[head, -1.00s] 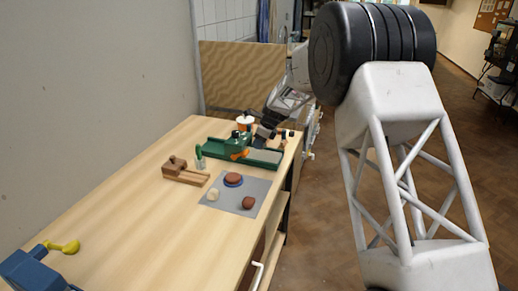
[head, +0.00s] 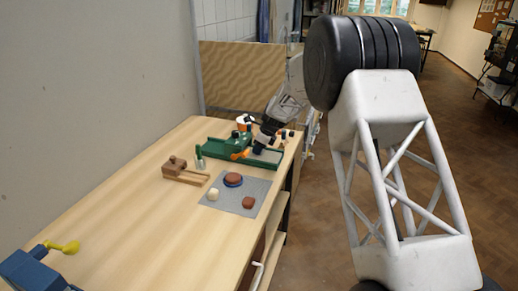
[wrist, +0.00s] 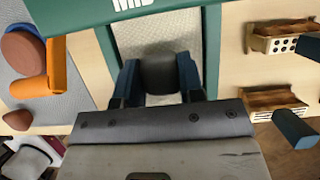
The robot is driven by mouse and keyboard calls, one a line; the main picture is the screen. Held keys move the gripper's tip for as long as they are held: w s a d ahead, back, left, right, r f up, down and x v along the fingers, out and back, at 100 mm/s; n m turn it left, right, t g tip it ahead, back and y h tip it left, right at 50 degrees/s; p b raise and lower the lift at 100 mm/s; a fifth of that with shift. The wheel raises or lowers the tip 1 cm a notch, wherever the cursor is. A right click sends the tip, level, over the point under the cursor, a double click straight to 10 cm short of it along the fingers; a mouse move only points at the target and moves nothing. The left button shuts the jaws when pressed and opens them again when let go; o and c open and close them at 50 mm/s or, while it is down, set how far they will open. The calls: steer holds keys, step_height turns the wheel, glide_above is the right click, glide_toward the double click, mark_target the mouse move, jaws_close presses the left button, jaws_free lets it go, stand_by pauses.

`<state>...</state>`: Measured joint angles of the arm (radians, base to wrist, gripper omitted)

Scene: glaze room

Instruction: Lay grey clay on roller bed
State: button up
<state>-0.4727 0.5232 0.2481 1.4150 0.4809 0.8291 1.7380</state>
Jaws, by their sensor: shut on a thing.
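My gripper (head: 259,148) is over the green roller bed (head: 212,153) at the far end of the bench. In the wrist view, the two blue fingers of my gripper (wrist: 158,68) are shut on a dark lump, the grey clay (wrist: 160,77). The pale, textured bed surface (wrist: 160,28) shows beyond and beside the clay, with a green crosspiece (wrist: 85,14) ahead of it. I cannot tell whether the clay touches the bed. In the head view my gripper hides the clay.
A grey mat (head: 226,203) in front holds a blue disc with red-brown clay (head: 233,179), a cream ball (head: 213,194) and a brown ball (head: 248,202). A wooden stand (head: 184,172) is to its left. Wooden pieces (wrist: 280,38) lie right of the bed. The near bench is mostly clear.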

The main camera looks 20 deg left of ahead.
steer(key=shift+f, duration=0.2)
steer(key=o, duration=1)
steer(key=shift+r, duration=0.1)
steer(key=v, duration=1.2)
stand_by(0.3)
steer(key=shift+d, duration=0.1)
